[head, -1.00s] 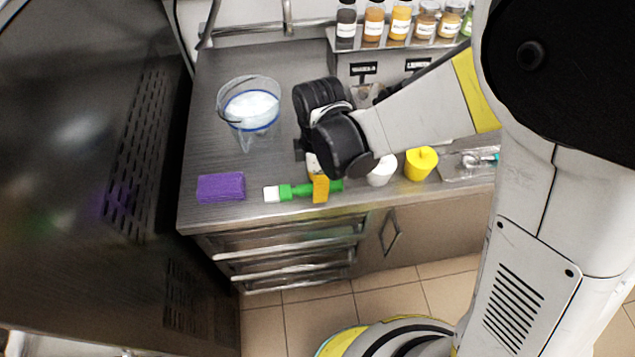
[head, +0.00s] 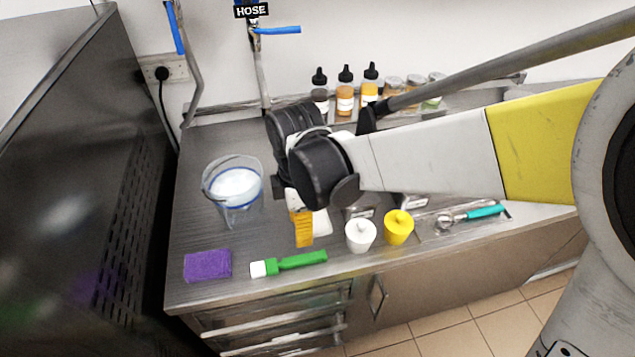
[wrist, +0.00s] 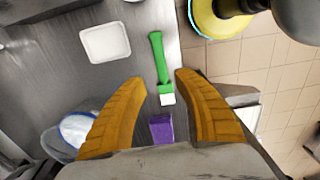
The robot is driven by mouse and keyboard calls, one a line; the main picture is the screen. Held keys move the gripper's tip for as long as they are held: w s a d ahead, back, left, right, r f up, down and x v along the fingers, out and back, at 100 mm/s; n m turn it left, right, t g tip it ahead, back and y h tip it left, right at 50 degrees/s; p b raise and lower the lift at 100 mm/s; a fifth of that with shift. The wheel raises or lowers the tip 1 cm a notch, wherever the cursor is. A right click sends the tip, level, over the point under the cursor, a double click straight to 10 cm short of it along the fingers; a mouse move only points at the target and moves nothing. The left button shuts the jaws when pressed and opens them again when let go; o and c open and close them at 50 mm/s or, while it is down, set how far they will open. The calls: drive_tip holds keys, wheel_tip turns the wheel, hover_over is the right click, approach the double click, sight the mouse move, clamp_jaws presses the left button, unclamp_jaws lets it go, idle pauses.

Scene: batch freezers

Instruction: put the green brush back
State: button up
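The green brush (head: 300,261) has a green handle and a white head. It lies flat near the front edge of the steel counter, its white head toward the purple sponge. In the wrist view the brush (wrist: 158,58) lies between and beyond my spread fingers, its white head nearest me. My gripper (wrist: 161,78) is open and empty, with orange ribbed fingers. In the head view my gripper (head: 303,242) points down, just behind the brush in the picture. I see no contact, but the exact height above the counter is unclear.
A purple sponge (head: 208,265) lies left of the brush, with a clear jug (head: 235,208) behind it. A white pot (head: 360,236) and yellow pot (head: 398,227) stand to the right. A white dish (wrist: 105,43) is near my gripper. A dark freezer (head: 75,210) stands left.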

drive_tip(key=s+d+r+m+t, duration=0.3)
drive_tip(key=d+r+m, duration=0.2)
drive_tip(key=d+m, duration=0.5)
drive_tip(key=s+d+r+m+t, duration=0.3)
drive_tip(key=d+r+m+t, duration=0.1)
drive_tip(key=d+m, duration=0.6)
drive_tip(key=shift+s+d+r+m, duration=0.15)
drive_tip(key=shift+d+r+m, duration=0.25)
drive_tip(key=shift+d, duration=0.8)
drive_tip(key=shift+r, duration=0.1)
wheel_tip(320, 180, down, 3)
drive_tip(key=b, duration=0.3)
